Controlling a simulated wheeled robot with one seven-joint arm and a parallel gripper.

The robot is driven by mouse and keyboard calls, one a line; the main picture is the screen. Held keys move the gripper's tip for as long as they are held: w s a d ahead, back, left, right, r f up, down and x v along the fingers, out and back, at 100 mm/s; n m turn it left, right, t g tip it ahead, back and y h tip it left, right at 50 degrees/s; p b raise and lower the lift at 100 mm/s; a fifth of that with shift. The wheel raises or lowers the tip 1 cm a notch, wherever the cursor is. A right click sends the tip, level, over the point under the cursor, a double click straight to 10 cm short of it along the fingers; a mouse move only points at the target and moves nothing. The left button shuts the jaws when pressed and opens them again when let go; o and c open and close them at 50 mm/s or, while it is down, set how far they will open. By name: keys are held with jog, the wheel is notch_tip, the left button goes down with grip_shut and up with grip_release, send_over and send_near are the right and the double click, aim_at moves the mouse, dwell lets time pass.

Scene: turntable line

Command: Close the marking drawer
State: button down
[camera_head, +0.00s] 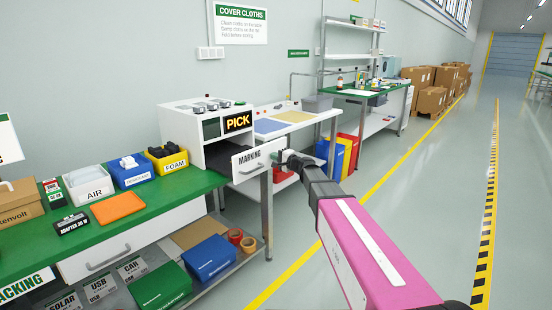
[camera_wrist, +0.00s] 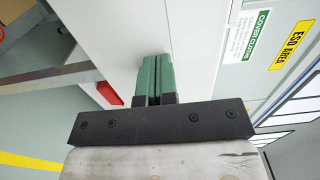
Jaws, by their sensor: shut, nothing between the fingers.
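The marking drawer (camera_head: 249,160) has a white front with the word MARKING and a grey handle. It stands pulled out from the white PICK cabinet (camera_head: 185,118), with a dark gap showing behind its front. My gripper (camera_head: 283,157) is at the right end of the drawer front, close to the handle. In the wrist view my green fingers (camera_wrist: 155,62) are together and empty, pointing at a white surface (camera_wrist: 130,30), probably the drawer front. I cannot tell whether they touch it.
A green bench (camera_head: 150,215) with small bins, an orange tray and boxes lies to the left. A white table (camera_head: 295,122) with blue and yellow mats stands behind the drawer. The floor to the right is clear.

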jog(key=x, duration=2.1)
jog(key=shift+w+a, duration=0.15)
jog(key=shift+w, duration=0.15)
jog(key=shift+w+a, duration=0.15)
jog(key=shift+w+a, duration=0.1)
jog(key=v, duration=1.5)
jog(key=shift+a+f, duration=0.1)
jog(key=shift+a, duration=0.1)
jog(key=s+d+f+n+g+h, duration=0.35)
jog(key=s+d+f, duration=0.25)
jog(key=s+f, duration=0.4)
jog(key=s+d+f+n+g+h, duration=0.35)
jog(key=s+d+f, duration=0.35)
jog(key=s, duration=0.5)
jog(key=s+d+f+g+h, duration=0.2)
jog(key=s+d+f+h, duration=0.1)
jog(key=s+d, duration=0.4)
jog(key=s+d+f+n+g+h, duration=0.1)
jog(key=s+d+f, duration=0.4)
jog(key=s, duration=0.6)
jog(key=d+g+h, duration=0.1)
jog(key=d+h, duration=0.1)
jog(key=shift+s+g+h, duration=0.3)
jog(key=shift+s+h, duration=0.1)
